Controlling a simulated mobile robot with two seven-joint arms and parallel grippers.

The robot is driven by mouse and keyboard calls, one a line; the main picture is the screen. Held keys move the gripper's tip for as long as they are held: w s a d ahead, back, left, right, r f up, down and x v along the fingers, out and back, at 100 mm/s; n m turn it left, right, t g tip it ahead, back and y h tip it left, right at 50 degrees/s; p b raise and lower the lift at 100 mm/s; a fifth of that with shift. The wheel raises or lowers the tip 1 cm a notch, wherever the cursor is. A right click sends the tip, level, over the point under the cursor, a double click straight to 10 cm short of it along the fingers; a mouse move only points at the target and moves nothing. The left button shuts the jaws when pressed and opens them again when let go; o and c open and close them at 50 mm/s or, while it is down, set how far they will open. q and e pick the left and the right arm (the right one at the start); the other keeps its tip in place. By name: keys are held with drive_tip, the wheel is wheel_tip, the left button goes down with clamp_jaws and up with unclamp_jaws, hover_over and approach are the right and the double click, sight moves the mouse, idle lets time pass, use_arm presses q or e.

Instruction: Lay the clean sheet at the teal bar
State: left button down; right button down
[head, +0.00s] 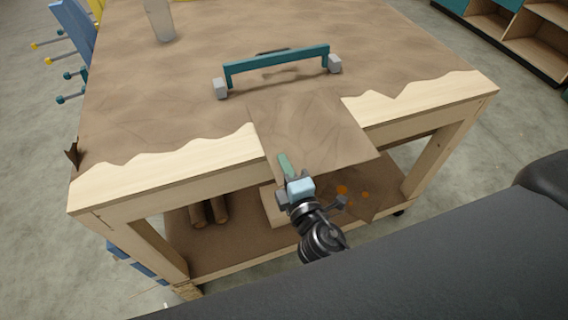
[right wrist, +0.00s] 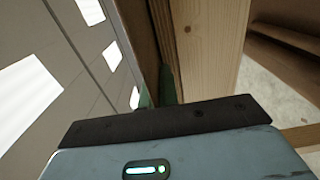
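The teal bar (head: 277,65) stands on the table between two grey end blocks. A plain brown sheet (head: 318,130) reaches from just in front of the bar down over the table's front edge; whether its far edge is under the bar is unclear. My right gripper (head: 287,167) is at the sheet's lower left edge, with one green finger in front of the sheet. In the right wrist view, the green fingers (right wrist: 152,90) lie on both sides of the brown sheet (right wrist: 143,45), seen edge-on, and appear shut on it. My left gripper is out of view.
The table (head: 180,165) has a worn brown covering with a ragged pale front edge. Below, a shelf (head: 225,255) holds brown rolls (head: 208,210) and orange spots (head: 343,190) show. A clear container (head: 160,20) stands at the back left. A teal shelf unit (head: 500,30) is at the right.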

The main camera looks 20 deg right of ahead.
drive_tip(key=shift+f, duration=0.1)
drive_tip(key=c, duration=1.7)
unclamp_jaws()
